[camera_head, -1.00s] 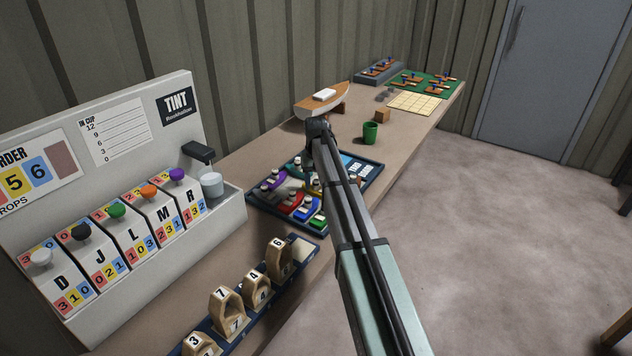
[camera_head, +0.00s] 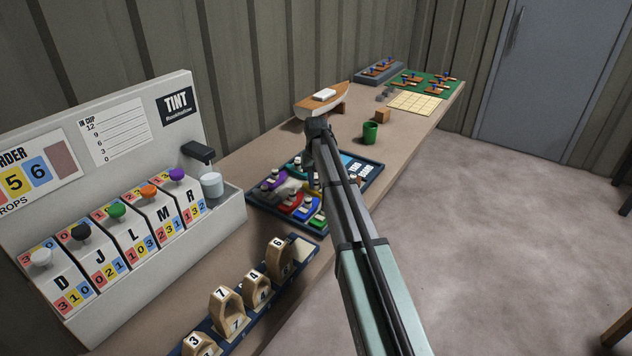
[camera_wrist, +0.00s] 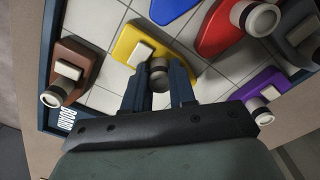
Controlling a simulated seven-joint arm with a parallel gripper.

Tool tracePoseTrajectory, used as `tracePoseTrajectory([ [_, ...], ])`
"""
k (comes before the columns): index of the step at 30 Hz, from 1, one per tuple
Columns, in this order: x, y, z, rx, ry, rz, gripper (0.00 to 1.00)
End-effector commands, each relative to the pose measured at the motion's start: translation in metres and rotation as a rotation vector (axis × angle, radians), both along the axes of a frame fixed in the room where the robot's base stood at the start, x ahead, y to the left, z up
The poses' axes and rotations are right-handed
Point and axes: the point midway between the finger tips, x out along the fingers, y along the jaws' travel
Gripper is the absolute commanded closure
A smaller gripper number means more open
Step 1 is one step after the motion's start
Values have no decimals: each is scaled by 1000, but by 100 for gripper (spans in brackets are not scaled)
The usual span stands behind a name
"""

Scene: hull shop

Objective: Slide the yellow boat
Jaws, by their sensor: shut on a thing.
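The yellow boat (camera_wrist: 135,40) lies on the pale tiled floor of the tray board in the wrist view, with a pale block on its deck and a round grey-topped peg. My gripper (camera_wrist: 160,78) is shut on that peg, one finger on each side. In the wrist view a blue boat (camera_wrist: 172,8) and a red boat (camera_wrist: 215,38) lie just beyond the yellow one.
A brown boat (camera_wrist: 75,70) lies left of the yellow one, a purple boat (camera_wrist: 262,84) right. A grey boat (camera_wrist: 298,22) is at upper right. Dark walls bound the board.

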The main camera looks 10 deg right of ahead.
Motion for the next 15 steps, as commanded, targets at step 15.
tracePoseTrajectory([
  [15,-48,-48,0,-1,1,0,100],
])
